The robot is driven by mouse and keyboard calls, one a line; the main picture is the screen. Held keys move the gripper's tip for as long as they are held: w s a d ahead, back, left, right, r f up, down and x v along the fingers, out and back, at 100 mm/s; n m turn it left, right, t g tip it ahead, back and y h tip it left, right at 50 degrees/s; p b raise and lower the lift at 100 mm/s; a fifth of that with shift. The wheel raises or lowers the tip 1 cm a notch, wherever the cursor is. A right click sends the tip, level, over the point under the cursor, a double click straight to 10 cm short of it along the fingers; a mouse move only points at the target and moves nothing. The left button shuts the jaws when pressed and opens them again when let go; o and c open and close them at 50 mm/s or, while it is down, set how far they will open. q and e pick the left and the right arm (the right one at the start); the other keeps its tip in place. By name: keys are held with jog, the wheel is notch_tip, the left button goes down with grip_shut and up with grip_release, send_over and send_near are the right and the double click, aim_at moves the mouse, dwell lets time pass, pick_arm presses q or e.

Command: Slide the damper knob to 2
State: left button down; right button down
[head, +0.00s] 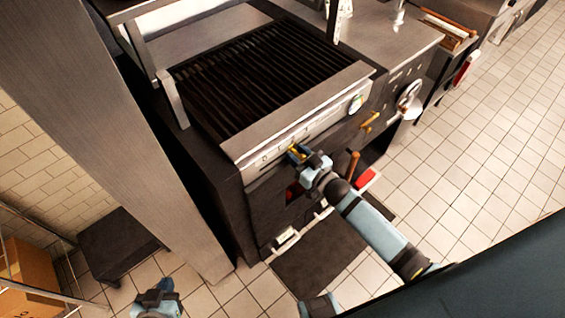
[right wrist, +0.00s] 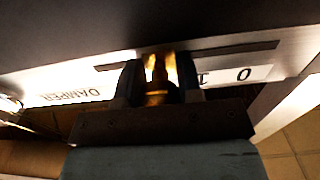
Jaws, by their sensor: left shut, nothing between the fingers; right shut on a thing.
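The brass damper knob (head: 296,150) sits in a slot on the front panel of the grill. My right gripper (head: 301,152) is shut on it. In the right wrist view the brass knob (right wrist: 156,78) stands between the two dark fingers. The slot (right wrist: 235,49) runs on past both sides of the fingers. The scale plate (right wrist: 262,73) shows upside-down marks 0 and 1 to the right of the knob; the knob is past the 1. The 2 cannot be made out, and fingers cover part of the plate. My left gripper (head: 157,296) is shut and empty, low at the left.
The black grill grate (head: 255,80) lies above the panel. A steel post (head: 110,130) stands at left. A dark mat (head: 320,255) lies on the tiled floor below.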

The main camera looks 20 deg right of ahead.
jog(key=shift+w+d, duration=0.1)
jog(key=shift+d, duration=0.2)
jog(key=c, duration=0.8)
grip_release()
jog(key=b+v, duration=0.1)
jog(key=v, duration=1.2)
jog(key=shift+s+d, duration=0.1)
jog(key=shift+s, duration=0.3)
